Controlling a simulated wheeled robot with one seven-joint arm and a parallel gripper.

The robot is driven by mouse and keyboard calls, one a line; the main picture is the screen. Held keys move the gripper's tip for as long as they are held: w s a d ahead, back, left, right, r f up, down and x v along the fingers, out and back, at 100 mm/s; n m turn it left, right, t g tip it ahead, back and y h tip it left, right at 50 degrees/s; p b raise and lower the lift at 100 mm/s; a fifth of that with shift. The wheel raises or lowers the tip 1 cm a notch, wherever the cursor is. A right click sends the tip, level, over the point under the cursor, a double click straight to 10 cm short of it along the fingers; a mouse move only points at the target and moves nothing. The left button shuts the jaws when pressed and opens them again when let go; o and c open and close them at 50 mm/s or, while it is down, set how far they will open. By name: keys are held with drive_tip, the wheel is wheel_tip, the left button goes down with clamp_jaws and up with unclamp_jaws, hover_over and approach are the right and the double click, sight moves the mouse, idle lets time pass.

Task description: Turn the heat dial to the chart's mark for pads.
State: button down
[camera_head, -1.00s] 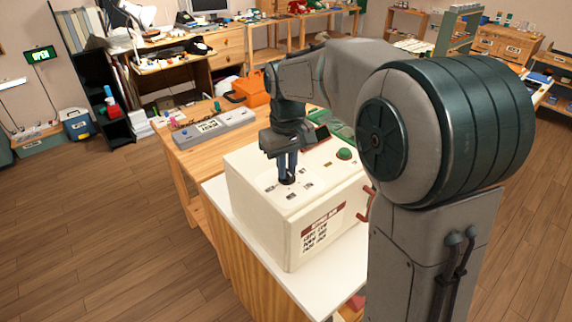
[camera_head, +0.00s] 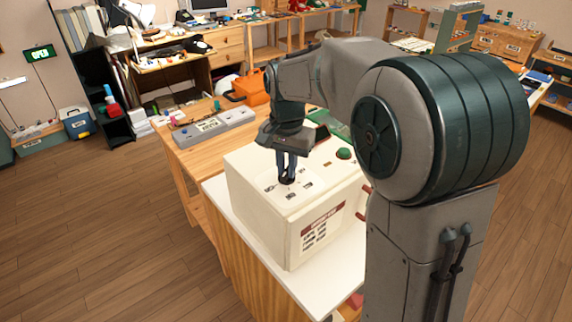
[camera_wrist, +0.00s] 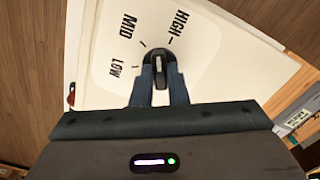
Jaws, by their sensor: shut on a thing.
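The heat dial (camera_wrist: 160,70) is a small black knob with a pale line on top, on the top of a cream box (camera_head: 258,222). The words LOW, MID and HIGH stand around it in the wrist view. The pale line points up in that view, seemingly between the MID tick and the HIGH tick. My gripper (camera_head: 286,180) points down at the dial. Its two fingers are shut on the knob, one on each side, in the wrist view (camera_wrist: 160,88). The chart (camera_head: 321,228) is on the box's front face; its rows are too small to read.
A green button (camera_head: 344,153) sits on the box top, right of my gripper. Red handles stick out from the box's right side. A grey device (camera_head: 213,126) and an orange toolbox (camera_head: 250,87) stand on the wooden table behind.

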sight(286, 171)
drive_tip(key=m, duration=0.5)
drive_tip(key=shift+s+m, duration=0.1)
drive_tip(key=shift+m, duration=0.2)
idle(0.4)
drive_tip(key=c, duration=1.4)
unclamp_jaws()
drive_tip(key=shift+c, duration=0.2)
wheel_tip(286, 171, up, 14)
drive_tip(key=shift+f, duration=0.15)
